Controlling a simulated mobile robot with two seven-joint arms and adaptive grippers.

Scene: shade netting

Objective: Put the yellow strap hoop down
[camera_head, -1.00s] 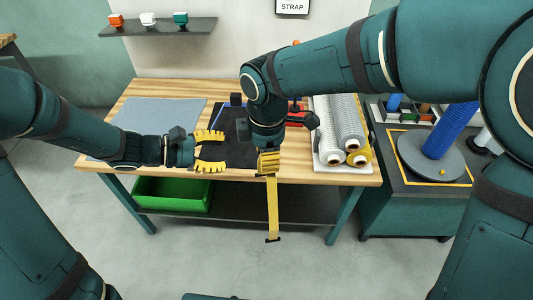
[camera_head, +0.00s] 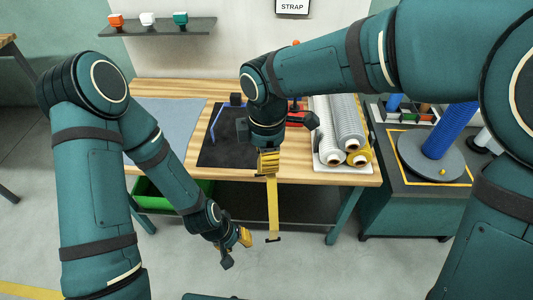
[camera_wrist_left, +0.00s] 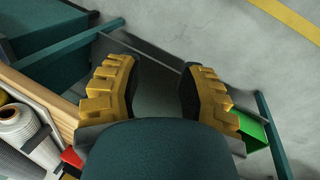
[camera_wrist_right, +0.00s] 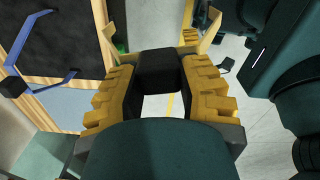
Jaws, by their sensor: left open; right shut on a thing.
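The yellow strap hoop (camera_head: 273,210) hangs down from my right gripper (camera_head: 268,163) in front of the table's front edge. It looks like a narrow flat band with a dark bar at its lower end. My right gripper is shut on it; in the right wrist view a black block (camera_wrist_right: 160,70) sits between the yellow fingers. My left gripper (camera_head: 240,239) is low in front of the table, to the left of the strap and apart from it. In the left wrist view its yellow fingers (camera_wrist_left: 157,85) are wide apart with nothing between them.
The wooden table (camera_head: 210,90) bears a black mat (camera_head: 215,155), a grey-blue cloth (camera_head: 175,120) and a white tray of mesh rolls (camera_head: 345,130) at right. A green bin (camera_head: 150,195) stands on the shelf below. A side cabinet with a blue spool (camera_head: 445,130) stands right.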

